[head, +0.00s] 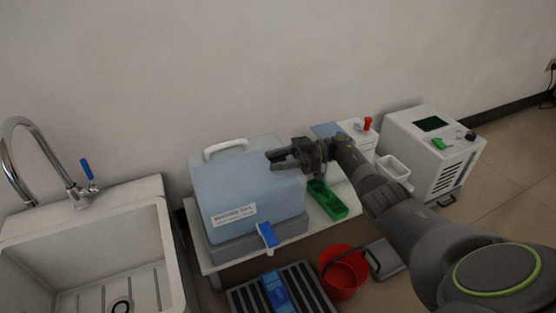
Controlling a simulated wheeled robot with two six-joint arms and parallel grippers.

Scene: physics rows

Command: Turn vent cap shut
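No part is plainly marked as the vent cap. A small red cap (367,123) stands upright on a white box (358,137) at the back; whether it is the vent cap I cannot tell. My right gripper (270,160) is over the right part of a blue-grey case (230,185), left of the red cap and apart from it. Its fingers point left with a gap between them, and nothing shows in the gap. My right arm comes in from the lower right. My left gripper is not in view.
A sink (150,195) with a tap stands left. A green tray (328,200) lies beside the case. A white machine (435,150) with a dark screen stands right. A red bucket (343,275) and a striped rack (305,285) are in front. The wall behind is bare.

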